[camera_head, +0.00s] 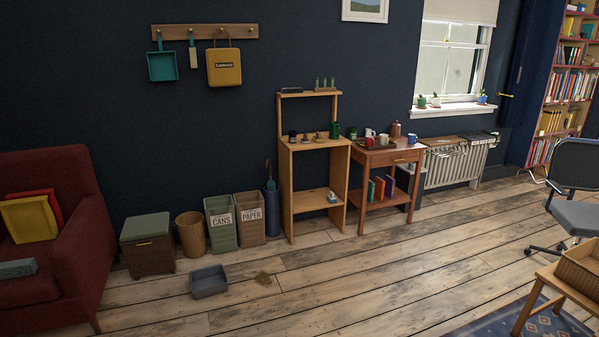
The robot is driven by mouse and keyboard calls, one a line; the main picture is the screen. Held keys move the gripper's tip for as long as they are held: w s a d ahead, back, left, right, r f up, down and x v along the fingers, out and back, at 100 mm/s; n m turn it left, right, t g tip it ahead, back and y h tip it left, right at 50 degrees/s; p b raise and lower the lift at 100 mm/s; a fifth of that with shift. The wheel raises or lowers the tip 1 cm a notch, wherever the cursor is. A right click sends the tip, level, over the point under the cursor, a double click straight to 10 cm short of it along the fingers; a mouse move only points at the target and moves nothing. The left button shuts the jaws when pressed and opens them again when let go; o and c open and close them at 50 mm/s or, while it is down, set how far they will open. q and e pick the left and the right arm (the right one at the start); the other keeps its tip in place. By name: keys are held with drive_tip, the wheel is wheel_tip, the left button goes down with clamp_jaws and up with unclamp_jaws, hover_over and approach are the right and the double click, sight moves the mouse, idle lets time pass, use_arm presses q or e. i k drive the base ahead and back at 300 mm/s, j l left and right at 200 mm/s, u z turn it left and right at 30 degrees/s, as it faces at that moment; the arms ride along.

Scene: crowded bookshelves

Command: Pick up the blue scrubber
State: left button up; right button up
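A small blue and pale object (332,197), which may be the blue scrubber, sits on the low shelf of the narrow wooden stand (313,205) against the dark wall. It is too small to identify surely. Neither of my grippers shows in this view.
A wooden side table (397,157) with mugs stands right of the stand. Bins for cans (221,224) and paper (250,219), a wicker basket (191,234) and a lidded box (148,245) stand left. A grey tub (209,282) lies on the floor. Open floor lies in front.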

sight(331, 197)
drive_tip(key=i+l+u, duration=0.1)
drive_tip(key=i, duration=2.05)
drive_tip(key=i+l+z, duration=0.3)
drive_tip(key=i, duration=0.9)
drive_tip(key=i+j+z, duration=0.1)
drive_tip(key=i+z, duration=0.2)
drive_tip(key=i, duration=0.85)
drive_tip(key=i+u, duration=0.45)
drive_tip(key=i+l+u, duration=0.3)
drive_tip(key=i+u, duration=0.15)
drive_tip(key=i, duration=0.2)
